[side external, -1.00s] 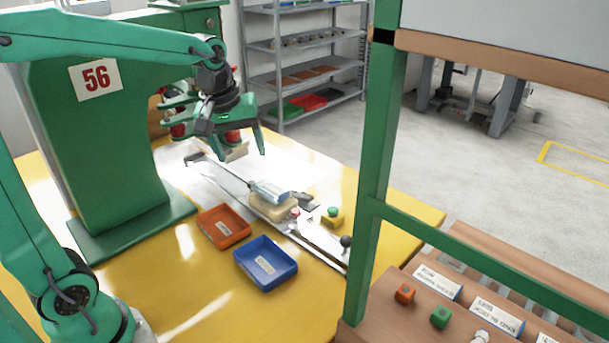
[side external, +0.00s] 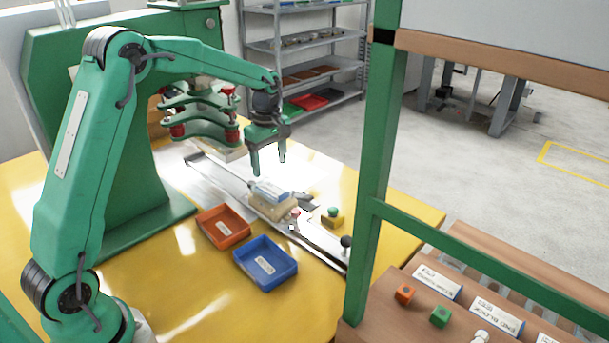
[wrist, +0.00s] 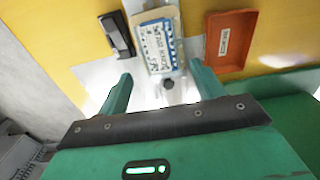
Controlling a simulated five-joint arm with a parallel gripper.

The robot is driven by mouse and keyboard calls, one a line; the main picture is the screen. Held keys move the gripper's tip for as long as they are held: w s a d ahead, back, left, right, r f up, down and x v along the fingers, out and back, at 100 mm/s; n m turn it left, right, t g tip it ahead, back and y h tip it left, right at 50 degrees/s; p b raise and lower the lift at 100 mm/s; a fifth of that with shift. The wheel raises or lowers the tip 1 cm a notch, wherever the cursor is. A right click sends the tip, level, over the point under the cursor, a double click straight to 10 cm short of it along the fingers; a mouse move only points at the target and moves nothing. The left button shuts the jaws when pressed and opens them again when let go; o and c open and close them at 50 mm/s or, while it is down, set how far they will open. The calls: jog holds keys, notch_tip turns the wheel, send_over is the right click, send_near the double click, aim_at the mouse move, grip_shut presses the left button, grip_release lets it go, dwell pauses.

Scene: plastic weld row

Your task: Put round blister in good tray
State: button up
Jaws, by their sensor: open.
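A white-and-blue pack (side external: 268,190) with printed text lies on a beige block (side external: 275,208) on the metal rail. It is probably the blister, but I cannot make out a round shape. In the wrist view the pack (wrist: 158,46) lies ahead, between the lines of the fingers. My gripper (side external: 268,167) is open and empty, pointing down above the pack and apart from it. A blue tray (side external: 291,268) and an orange tray (side external: 248,236) stand on the yellow table, both looking empty. Their labels are too small to read, so I cannot tell which is the good tray.
A green press (side external: 85,190) stands behind the trays at left. A yellow block with a green button (side external: 333,217) and a black knob (side external: 346,241) are right of the pack. A dark tool (wrist: 117,35) lies beside the pack. A green post (side external: 366,200) rises at right.

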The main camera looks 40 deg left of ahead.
aim_at(272, 190)
jog(key=shift+f, duration=0.25)
jog(key=shift+f, duration=3.3)
jog(key=shift+c, duration=0.5)
jog(key=c, duration=0.5)
jog(key=shift+r, duration=0.2)
jog(key=shift+r, duration=2.1)
jog(key=shift+r, duration=0.15)
